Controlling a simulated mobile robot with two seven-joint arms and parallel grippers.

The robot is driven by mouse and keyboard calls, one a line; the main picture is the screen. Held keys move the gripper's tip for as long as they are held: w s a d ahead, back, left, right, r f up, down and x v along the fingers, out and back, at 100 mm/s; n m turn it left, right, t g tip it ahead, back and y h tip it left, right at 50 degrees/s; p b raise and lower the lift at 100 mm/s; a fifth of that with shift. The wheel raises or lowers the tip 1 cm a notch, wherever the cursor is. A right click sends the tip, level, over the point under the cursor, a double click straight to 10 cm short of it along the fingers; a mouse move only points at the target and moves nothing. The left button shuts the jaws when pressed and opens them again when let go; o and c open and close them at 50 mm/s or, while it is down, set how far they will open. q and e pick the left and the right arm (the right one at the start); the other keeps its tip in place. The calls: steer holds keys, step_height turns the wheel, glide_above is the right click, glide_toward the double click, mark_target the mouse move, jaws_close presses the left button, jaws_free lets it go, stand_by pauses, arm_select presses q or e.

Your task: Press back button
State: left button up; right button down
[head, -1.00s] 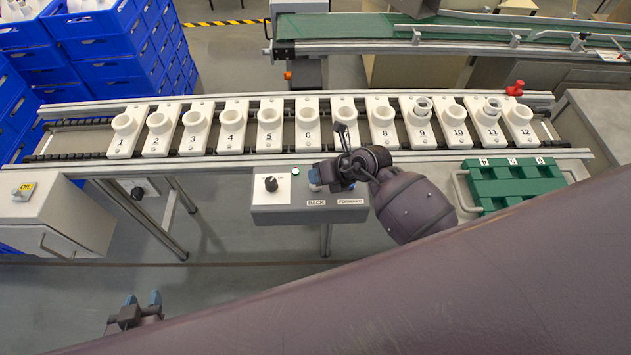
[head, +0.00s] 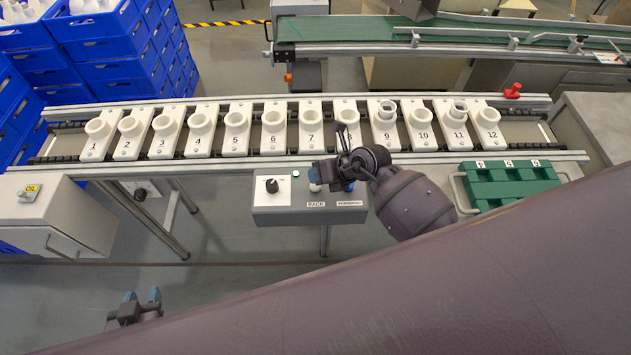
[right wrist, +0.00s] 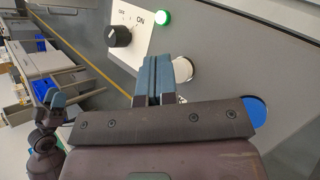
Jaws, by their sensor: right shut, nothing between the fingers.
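The control box (head: 290,214) carries a black knob, a lit green lamp and labels BACK (head: 316,204) and FORWARD (head: 349,203). The back button (right wrist: 186,74) is white and round, partly covered by my right gripper (right wrist: 181,64) in the right wrist view. That gripper's blue fingers are shut and empty, with their tips at the button; I cannot tell how far it is pressed. In the head view my right gripper (head: 316,175) is over the BACK side of the box. My left gripper (head: 142,296) is open and empty at the lower left, away from the box.
A conveyor (head: 262,166) behind the box carries a row of numbered white socket holders; 9 and 11 look filled. A green tray (head: 515,185) stands right. A blue forward button (right wrist: 258,110) is beside the back button. A grey OIL box (head: 45,220) stands left.

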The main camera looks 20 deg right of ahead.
steer(key=shift+r, duration=0.15)
step_height(320, 180, up, 2)
steer(key=p, duration=0.2)
steer(key=shift+r+p, duration=0.25)
steer(key=shift+p, duration=0.15)
steer(key=shift+r+p, duration=0.9)
steer(key=shift+r, duration=0.25)
